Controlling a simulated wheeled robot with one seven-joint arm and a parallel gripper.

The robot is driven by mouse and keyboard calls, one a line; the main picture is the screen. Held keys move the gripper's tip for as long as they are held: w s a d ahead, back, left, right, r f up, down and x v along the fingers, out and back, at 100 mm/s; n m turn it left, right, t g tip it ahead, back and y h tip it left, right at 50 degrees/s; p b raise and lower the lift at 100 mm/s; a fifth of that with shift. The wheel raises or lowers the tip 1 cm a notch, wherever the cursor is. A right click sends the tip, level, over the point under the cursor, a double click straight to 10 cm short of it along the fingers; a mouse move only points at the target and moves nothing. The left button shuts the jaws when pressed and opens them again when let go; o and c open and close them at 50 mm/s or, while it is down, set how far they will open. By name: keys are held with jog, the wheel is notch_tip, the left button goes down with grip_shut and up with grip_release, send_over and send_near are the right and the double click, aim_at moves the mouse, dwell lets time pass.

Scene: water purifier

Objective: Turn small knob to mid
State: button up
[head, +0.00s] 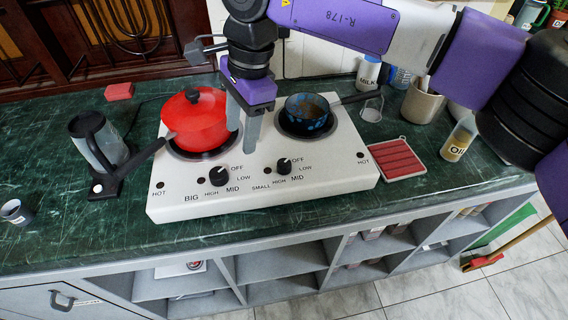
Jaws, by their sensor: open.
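The small knob (284,166) is a black dial on the front right of the white two-burner stove (330,176). It has OFF, LOW, MID and HIGH printed around it and SMALL to its left. Its exact pointer direction is too small to tell. My gripper (242,138) points down over the middle of the stove, between the two burners. Its two grey fingers are apart and empty. It is above and left of the small knob in the picture and does not touch it.
The big knob (218,176) sits to the left. A red pot (196,122) stands on the left burner and a blue pan (305,112) on the right. A red pad (398,160) and an oil bottle (459,139) are at the right. The stove front is clear.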

jog(key=n+h, duration=0.1)
jog(key=h, duration=0.1)
send_over(283, 163)
jog(key=shift+w+a+f, duration=0.4)
jog(key=shift+f, duration=0.25)
jog(key=shift+s+d+n+h, duration=0.15)
jog(key=shift+d+n+h, duration=0.15)
jog(key=shift+n+h, duration=0.1)
jog(key=shift+d+f, duration=0.1)
jog(key=shift+f, duration=0.45)
jog(key=shift+s+f, duration=0.2)
jog(key=shift+f, duration=3.2)
grip_shut()
jog(key=shift+p, duration=0.3)
